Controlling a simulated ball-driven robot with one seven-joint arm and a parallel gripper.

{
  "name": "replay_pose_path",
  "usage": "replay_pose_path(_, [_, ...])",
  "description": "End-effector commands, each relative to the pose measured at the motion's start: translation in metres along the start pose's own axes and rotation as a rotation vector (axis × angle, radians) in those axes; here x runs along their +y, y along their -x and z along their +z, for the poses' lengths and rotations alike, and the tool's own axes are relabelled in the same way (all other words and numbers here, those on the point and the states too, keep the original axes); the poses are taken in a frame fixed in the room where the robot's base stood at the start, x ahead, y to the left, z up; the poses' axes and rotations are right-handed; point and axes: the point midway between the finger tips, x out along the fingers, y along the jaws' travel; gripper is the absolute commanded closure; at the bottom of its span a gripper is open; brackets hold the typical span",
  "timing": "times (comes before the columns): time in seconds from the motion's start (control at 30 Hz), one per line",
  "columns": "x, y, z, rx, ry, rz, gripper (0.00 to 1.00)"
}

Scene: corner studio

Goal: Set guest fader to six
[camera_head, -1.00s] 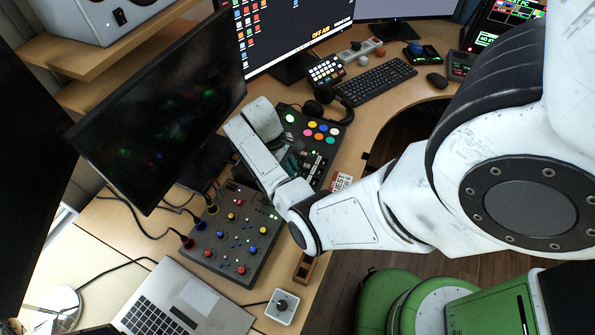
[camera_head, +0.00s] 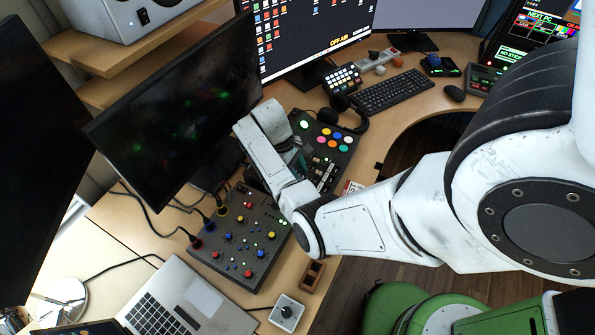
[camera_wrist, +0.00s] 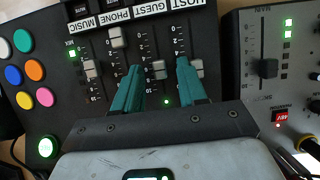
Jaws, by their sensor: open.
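The guest fader (camera_wrist: 158,70) is a pale grey cap in a slot under the GUEST label (camera_wrist: 132,24) on a dark fader panel (camera_wrist: 60,35). The cap sits around the middle of its numbered scale; the exact mark is hard to read. My gripper (camera_wrist: 158,66) is open, with one teal finger on each side of the guest cap in the wrist view. Whether either finger touches it, I cannot tell. The phone fader (camera_wrist: 116,38) stands higher in the picture, left of the fingers. The host fader (camera_wrist: 197,68) is partly behind the right finger. In the head view my arm partly hides the panel (camera_head: 345,142).
A mixer with coloured knobs (camera_head: 245,245) stands left of my gripper, and a laptop (camera_head: 190,300) is in front of it. A tilted monitor (camera_head: 175,125) stands close behind. Headphones (camera_head: 358,118) lie beside the fader panel. The music fader (camera_wrist: 91,70) is further left.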

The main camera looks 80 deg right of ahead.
Motion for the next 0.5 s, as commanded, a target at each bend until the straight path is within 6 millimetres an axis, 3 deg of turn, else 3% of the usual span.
replay_pose_path(0.17, [0.000, 0.019, -0.001, 0.004, 0.000, 0.002, 0.58])
replay_pose_path(0.4, [0.000, 0.073, 0.001, 0.003, 0.002, 0.001, 0.58])
replay_pose_path(0.5, [-0.001, 0.087, 0.001, 0.002, 0.001, 0.001, 0.58])
